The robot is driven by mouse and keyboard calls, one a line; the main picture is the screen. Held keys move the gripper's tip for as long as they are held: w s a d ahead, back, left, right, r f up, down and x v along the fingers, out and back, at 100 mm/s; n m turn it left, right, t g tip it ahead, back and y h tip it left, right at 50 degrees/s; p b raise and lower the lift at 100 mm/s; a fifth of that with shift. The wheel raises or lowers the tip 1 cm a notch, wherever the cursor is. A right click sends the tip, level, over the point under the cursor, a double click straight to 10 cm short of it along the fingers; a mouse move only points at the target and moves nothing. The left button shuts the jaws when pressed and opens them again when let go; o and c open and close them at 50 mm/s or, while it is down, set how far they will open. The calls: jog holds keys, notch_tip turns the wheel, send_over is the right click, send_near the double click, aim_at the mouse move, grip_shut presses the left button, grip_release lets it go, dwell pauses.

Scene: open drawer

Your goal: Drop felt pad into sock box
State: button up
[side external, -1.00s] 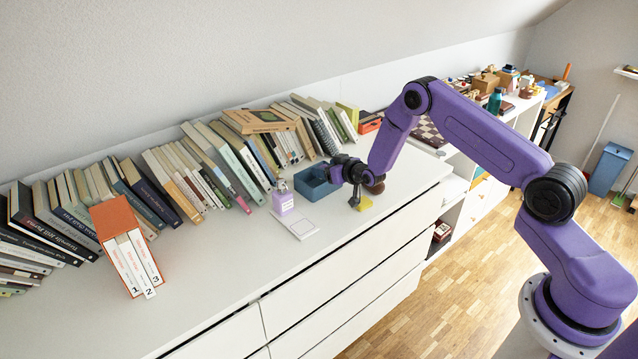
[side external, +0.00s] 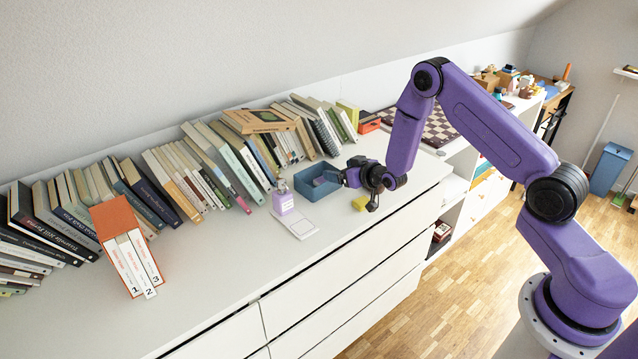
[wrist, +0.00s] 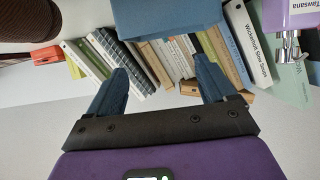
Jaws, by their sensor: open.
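The blue open-topped box (side external: 303,190), which I take for the sock box, stands on the white dresser top. Its blue wall (wrist: 165,18) also shows at the top of the wrist view. I cannot make out a felt pad for certain. A small yellow piece (side external: 361,202) lies on the dresser just in front of my gripper.
A row of books (side external: 215,165) lines the wall behind. A brown object (wrist: 28,20) is close by in the wrist view.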

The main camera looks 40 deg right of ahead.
jog(key=v, duration=1)
jog(key=shift+s, duration=0.15)
jog(key=shift+r, duration=0.1)
jog(key=s+a+r+n+g+y, duration=0.2)
jog(key=s+a+r+n+g, duration=0.15)
jog(key=s+a, duration=0.4)
jog(key=s+a+r+n+g+y, duration=0.25)
jog(key=s+a+g, duration=0.2)
jog(key=a, duration=0.55)
jog(key=s+d+r+n+g+h, duration=0.2)
jog(key=s+r+n, duration=0.1)
jog(key=s, duration=0.9)
jog(key=s+d+r+n+g+h, duration=0.2)
jog(key=s+r, duration=0.3)
jog(key=s, duration=0.7)
jog(key=shift+d+r+n+g, duration=0.2)
jog(key=shift+d+n+g, duration=0.5)
jog(key=shift+n, duration=0.2)
